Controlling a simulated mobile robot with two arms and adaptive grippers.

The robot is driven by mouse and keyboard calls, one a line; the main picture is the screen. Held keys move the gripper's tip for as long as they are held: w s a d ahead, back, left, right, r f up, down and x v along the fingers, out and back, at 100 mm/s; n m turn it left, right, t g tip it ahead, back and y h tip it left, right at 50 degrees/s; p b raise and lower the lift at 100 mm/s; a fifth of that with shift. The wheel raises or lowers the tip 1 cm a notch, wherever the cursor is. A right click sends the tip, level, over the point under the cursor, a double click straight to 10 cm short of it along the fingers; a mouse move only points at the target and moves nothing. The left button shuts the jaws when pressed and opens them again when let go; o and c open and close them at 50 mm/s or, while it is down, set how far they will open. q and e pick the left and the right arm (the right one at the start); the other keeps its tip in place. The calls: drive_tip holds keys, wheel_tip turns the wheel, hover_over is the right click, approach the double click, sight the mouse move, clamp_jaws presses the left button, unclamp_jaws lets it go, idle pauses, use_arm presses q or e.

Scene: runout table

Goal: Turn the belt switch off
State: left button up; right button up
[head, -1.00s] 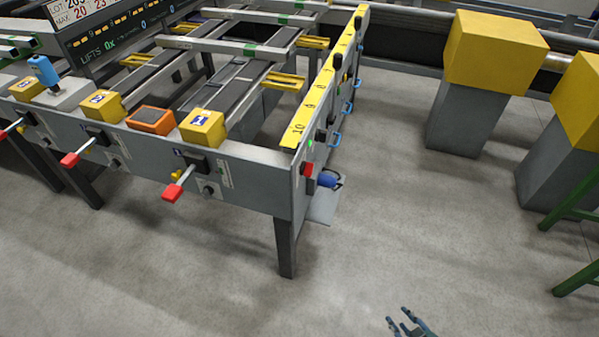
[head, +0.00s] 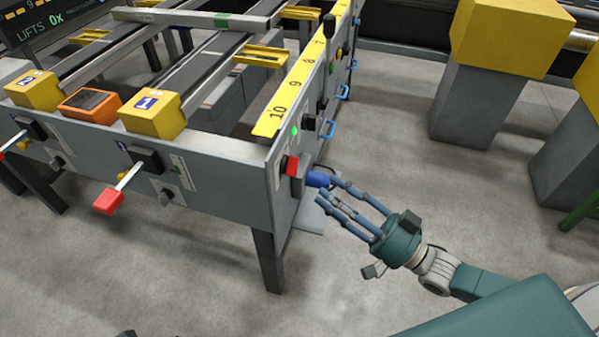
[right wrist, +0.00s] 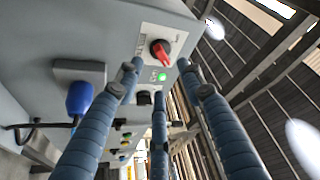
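A red rotary switch (head: 291,165) sits on the end panel of the runout table, near its front corner, with a lit green lamp beside it. In the right wrist view the red knob (right wrist: 160,52) is on a white plate, its handle slanted, with the green lamp (right wrist: 162,77) lit below it. The plate's lettering is too small to read. My right gripper (head: 328,190) is open and empty, its fingers spread toward the panel, near a blue plug. In the wrist view the fingers reach up around the switch's line of sight; contact cannot be told. My left gripper is not in view.
The blue plug (head: 318,179) with a cable juts from the panel just below the switch. Red-tipped levers (head: 109,201) stick out along the table's front. Blue handles (head: 328,129) line the side. Yellow-topped grey posts (head: 497,45) stand at right, with open floor between.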

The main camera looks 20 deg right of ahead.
sight(290, 166)
drive_tip(key=x, duration=0.8)
drive_tip(key=shift+w+b, duration=0.15)
drive_tip(key=shift+b, duration=0.2)
clamp_jaws()
